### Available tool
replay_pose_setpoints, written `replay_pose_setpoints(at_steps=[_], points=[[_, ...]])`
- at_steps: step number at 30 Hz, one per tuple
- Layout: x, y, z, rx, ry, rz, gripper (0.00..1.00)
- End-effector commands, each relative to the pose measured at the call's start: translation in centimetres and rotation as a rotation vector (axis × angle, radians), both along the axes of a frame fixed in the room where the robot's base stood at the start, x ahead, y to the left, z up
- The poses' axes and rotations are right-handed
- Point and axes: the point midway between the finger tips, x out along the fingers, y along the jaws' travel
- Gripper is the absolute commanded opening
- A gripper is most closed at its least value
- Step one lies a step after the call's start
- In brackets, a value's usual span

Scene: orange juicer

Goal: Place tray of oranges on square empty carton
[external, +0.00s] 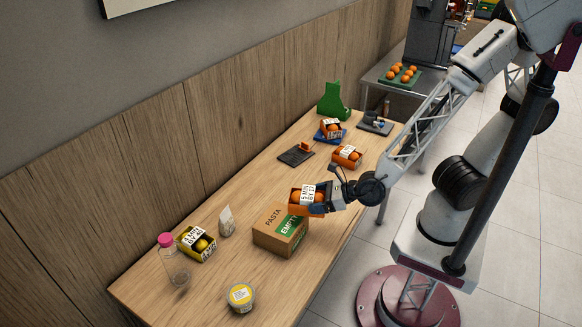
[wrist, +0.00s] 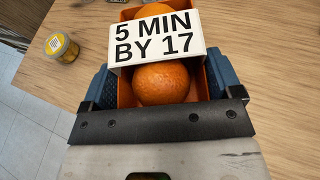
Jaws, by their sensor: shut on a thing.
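My gripper (external: 318,201) is shut on an orange tray of oranges (external: 296,199) with a white label. In the wrist view the blue fingers of my gripper (wrist: 158,88) press on both sides of the tray (wrist: 124,94). Its label reads "5 MIN BY 17", with oranges (wrist: 161,83) in front of and behind it. The brown carton (external: 266,235), marked "PASTA" and "EMPTY", stands on the table. The held tray is at the carton's far upper edge in the external view; I cannot tell whether they touch. The carton is hidden in the wrist view.
Two more orange trays (external: 347,156) (external: 331,127), a dark board (external: 296,155) and a green stand (external: 334,103) are farther along the table. A yellow tray of fruit (external: 196,244), a pink-capped bottle (external: 175,268), a small packet (external: 227,221) and a yellow tub (external: 241,297) stand nearer.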

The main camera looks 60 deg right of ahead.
Motion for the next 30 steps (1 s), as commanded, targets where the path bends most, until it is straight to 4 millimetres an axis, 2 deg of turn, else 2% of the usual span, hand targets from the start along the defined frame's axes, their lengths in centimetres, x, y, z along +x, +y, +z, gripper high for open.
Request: replay_pose_setpoints(at_steps=[15, 21, 30], points=[[5.9, 4.7, -0.7, 0.0, 0.0, 0.0, 0.55], [6.9, 5.6, -0.8, 0.0, -0.001, 0.0, 0.55], [6.9, 5.6, -0.8, 0.0, -0.001, 0.0, 0.55]])
